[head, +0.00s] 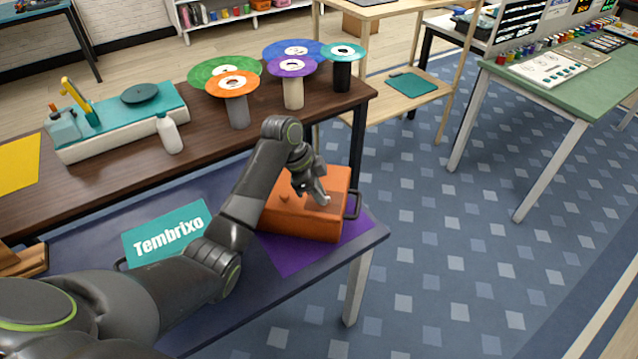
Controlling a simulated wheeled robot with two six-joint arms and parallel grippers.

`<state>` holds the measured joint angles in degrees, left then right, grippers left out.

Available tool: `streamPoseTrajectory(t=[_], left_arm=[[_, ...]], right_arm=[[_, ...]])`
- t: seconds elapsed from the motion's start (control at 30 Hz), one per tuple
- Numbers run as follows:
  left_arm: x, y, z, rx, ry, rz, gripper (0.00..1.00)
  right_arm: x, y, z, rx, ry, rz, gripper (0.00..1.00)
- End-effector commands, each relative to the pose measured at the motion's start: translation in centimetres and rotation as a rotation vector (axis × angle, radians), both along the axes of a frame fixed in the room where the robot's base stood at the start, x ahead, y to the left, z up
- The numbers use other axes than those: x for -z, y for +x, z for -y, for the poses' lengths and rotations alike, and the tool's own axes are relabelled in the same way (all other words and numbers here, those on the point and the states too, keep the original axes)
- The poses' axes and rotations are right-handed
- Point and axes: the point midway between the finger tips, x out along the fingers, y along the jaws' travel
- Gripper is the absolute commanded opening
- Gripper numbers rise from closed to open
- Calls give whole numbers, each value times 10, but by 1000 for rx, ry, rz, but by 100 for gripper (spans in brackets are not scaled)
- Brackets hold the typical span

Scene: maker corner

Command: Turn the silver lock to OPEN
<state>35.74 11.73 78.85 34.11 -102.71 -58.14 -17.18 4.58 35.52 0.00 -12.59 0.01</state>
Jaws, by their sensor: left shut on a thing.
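An orange box (300,222) stands on a purple mat at the right end of the near bench. My left gripper (321,198) reaches down onto the top of the box, right of its middle. It is shut on a small part there, which looks like the silver lock. The fingers cover most of the lock, so its pointing direction and any OPEN marking cannot be read. A small orange knob (284,196) shows on the box top, left of the gripper. My right gripper is out of view.
A dark handle (353,205) sticks out on the box's right side. A teal Tembrixo sign (167,233) lies on the bench to the left. Behind, a brown table (205,135) holds disc-topped stands, a white bottle (168,134) and a teal-topped device. The patterned floor at right is clear.

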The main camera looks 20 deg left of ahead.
Motion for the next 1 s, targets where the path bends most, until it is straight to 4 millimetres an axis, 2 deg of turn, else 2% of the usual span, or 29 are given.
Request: streamPoseTrajectory(t=[0.03,0.4,0.7,1.0], left_arm=[[-8,-2,0,-40,-1,-3,0],[-8,-5,2,-389,-1,-4,0],[-7,-6,5,-673,0,-3,0],[-6,-7,7,-954,0,-1,0]], right_arm=[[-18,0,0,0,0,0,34],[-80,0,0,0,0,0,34],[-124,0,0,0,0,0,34],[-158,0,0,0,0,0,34]])
